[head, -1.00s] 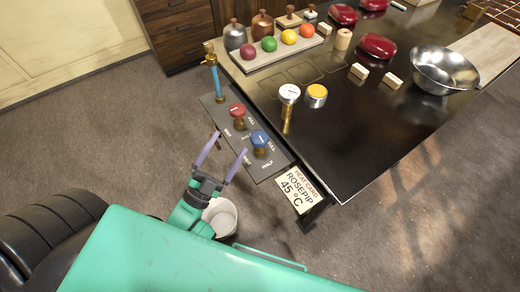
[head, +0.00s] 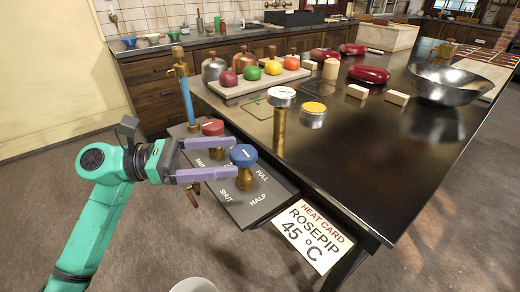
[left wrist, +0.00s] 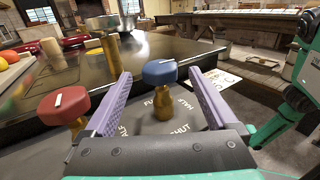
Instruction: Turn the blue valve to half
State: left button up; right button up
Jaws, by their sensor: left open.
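The blue valve (head: 243,155) has a round blue knob with a small white mark, on a brass stem on the dark panel (head: 241,213). Labels FULL, HALF and SHUT surround it; I cannot tell which one the mark faces. My left gripper (head: 233,159) is open, its two purple fingers pointing at the knob. In the left wrist view the blue knob (left wrist: 160,72) shows between the fingertips (left wrist: 160,75), with no clear contact. The red valve (head: 212,127) stands just behind, close to the far finger. My right gripper is not in view.
A heat card (head: 312,235) hangs at the table's front edge.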

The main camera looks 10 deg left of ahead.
pick_arm(q)
jog(key=p+x, duration=0.1)
jog(key=x, duration=0.6)
jog(key=shift+d, duration=0.1)
jog(key=shift+f, duration=0.1)
jog(key=c, duration=1.3)
jog(key=shift+w+f+n+t, duration=0.1)
jog(key=shift+f+n+t, duration=0.1)
jog(key=shift+n+t, duration=0.15)
jog(key=shift+c, duration=0.3)
jog(key=shift+w+r+n+t+y+b, duration=0.1)
jog(key=shift+n+t+y+b, duration=0.35)
jog(key=shift+t+y, duration=0.25)
jog(key=shift+r, duration=0.1)
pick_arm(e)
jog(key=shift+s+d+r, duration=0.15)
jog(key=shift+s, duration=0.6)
pick_arm(q)
jog(key=o, duration=1.4)
jog(key=shift+c, duration=0.2)
